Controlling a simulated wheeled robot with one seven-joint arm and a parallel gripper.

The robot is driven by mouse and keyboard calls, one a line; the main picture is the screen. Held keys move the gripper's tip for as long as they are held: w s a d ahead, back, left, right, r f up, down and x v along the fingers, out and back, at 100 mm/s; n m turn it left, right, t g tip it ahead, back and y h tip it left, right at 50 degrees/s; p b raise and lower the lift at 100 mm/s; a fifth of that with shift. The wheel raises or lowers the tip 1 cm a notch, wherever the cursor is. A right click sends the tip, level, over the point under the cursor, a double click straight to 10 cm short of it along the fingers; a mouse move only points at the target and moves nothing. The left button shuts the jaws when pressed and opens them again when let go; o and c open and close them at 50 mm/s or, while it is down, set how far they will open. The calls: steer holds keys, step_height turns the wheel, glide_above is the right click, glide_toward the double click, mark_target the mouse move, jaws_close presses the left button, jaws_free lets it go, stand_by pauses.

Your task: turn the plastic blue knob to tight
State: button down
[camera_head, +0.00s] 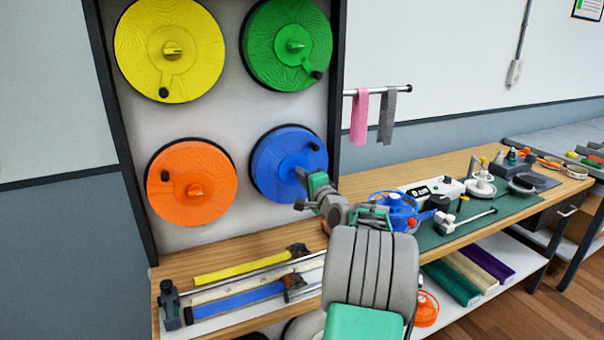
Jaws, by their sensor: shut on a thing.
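The blue knob is a large round disc (270,165) on the wall panel at the lower right of a group of coloured discs. A small dark handle peg (315,146) stands out near its upper right edge. My gripper (302,176) is at the right half of the blue disc, in front of its centre. It is shut on the blue knob's central grip, which my fingers and wrist mostly hide. The right lower edge of the disc is also covered by my arm.
Yellow (205,50), green (262,50) and orange (215,205) discs share the panel. Right of it, a rail (400,89) holds pink and grey cloths. The bench (235,247) below carries straps (240,302), a blue reel (392,203) and tools on a green mat (450,236).

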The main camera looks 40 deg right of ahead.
steer(key=shift+m, duration=0.6)
steer(key=shift+p, duration=0.3)
steer(key=c, duration=1.5)
jaws_free()
steer(key=b+v, duration=0.1)
steer(key=v, duration=0.6)
steer(key=shift+s+a, duration=0.2)
steer(key=shift+s, duration=0.15)
